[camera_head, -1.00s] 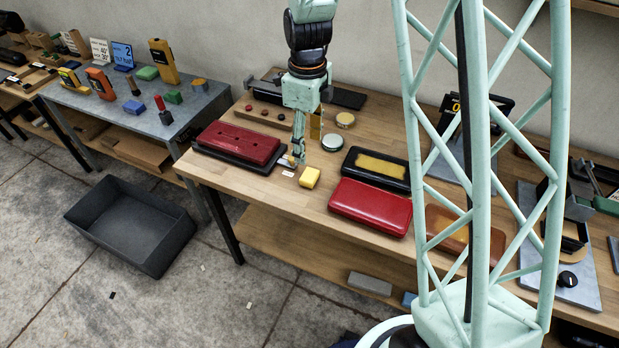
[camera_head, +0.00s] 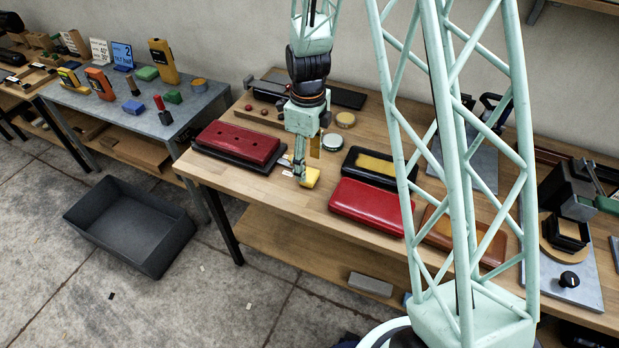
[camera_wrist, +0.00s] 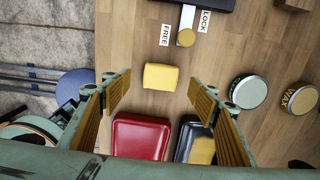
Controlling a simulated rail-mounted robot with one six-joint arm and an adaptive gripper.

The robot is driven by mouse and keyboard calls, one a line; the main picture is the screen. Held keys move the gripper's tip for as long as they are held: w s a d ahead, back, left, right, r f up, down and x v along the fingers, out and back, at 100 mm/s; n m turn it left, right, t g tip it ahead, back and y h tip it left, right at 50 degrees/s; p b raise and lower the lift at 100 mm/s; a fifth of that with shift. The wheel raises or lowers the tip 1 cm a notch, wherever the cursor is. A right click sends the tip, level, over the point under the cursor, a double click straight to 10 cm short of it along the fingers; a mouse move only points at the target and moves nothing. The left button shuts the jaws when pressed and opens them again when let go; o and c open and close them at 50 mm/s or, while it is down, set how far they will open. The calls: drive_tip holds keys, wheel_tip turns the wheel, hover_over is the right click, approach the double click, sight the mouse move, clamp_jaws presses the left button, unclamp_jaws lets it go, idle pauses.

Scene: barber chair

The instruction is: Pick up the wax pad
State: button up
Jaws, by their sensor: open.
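A small yellow block (camera_head: 313,179), which looks like the wax pad, lies on the wooden workbench (camera_head: 262,196) near its front edge. It also shows in the wrist view (camera_wrist: 160,76), upper middle, between the lines of my two fingers. My gripper (camera_head: 300,174) points down at the block and hides part of its left side in the head view. In the wrist view my gripper (camera_wrist: 160,97) is open, with ribbed yellow finger pads on both sides and nothing between them. Whether the fingertips are level with the block, I cannot tell.
A red closed case (camera_head: 370,206) and a black tray with a yellow pad (camera_head: 352,170) lie right of the block. A red case on a dark base (camera_head: 238,143) lies left. A WAX tin (camera_wrist: 298,98) stands nearby.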

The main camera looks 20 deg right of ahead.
sight(309, 175)
drive_tip(key=shift+f, duration=0.15)
drive_tip(key=shift+s+d+f, duration=0.1)
drive_tip(key=shift+d+f, duration=0.1)
drive_tip(key=shift+f, duration=2.25)
drive_tip(key=shift+c, duration=0.7)
drive_tip(key=c, duration=0.7)
